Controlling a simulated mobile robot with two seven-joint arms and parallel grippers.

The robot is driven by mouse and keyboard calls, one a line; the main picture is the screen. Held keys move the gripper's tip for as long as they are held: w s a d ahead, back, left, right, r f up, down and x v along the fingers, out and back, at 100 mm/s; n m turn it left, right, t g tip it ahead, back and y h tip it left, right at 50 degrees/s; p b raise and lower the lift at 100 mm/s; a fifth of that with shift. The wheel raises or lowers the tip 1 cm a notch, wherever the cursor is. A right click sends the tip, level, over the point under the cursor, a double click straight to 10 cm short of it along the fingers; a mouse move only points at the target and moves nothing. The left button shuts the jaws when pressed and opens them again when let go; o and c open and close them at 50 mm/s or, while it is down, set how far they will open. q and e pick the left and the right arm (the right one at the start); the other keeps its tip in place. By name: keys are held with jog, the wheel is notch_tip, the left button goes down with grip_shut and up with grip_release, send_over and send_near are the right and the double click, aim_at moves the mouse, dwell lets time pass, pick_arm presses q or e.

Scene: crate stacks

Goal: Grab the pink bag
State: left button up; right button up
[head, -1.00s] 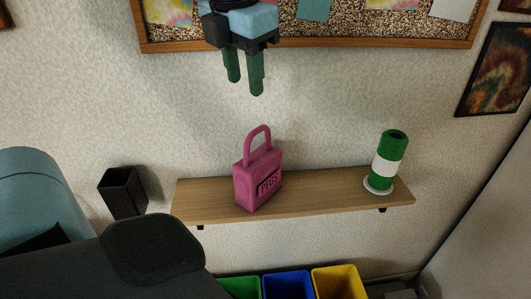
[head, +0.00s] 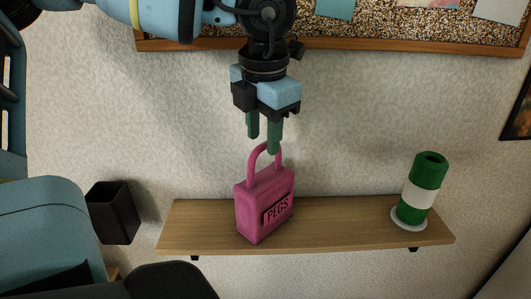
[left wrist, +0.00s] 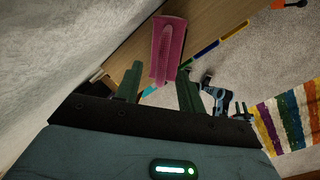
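The pink bag (head: 264,207), marked PEGS, stands upright on a wooden wall shelf (head: 345,226), with its looped handle up. My left gripper (head: 263,142) is open, fingers pointing down, right above the bag. Its fingertips are level with the top of the handle, and one finger overlaps it in the head view. I cannot tell whether they touch. In the left wrist view, the bag (left wrist: 167,50) shows beyond and between the two spread green fingers (left wrist: 157,88). A small blue and black arm part, likely my right arm, shows there at right; its finger state is unclear.
A green and white cylinder (head: 420,188) on a pale round base stands at the shelf's right end. A dark open bin (head: 112,212) is left of the shelf. A framed corkboard (head: 400,43) hangs above. The shelf between bag and cylinder is clear.

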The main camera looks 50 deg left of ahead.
pick_arm(q)
send_over(265, 176)
jog(key=shift+f, duration=2.5)
grip_shut()
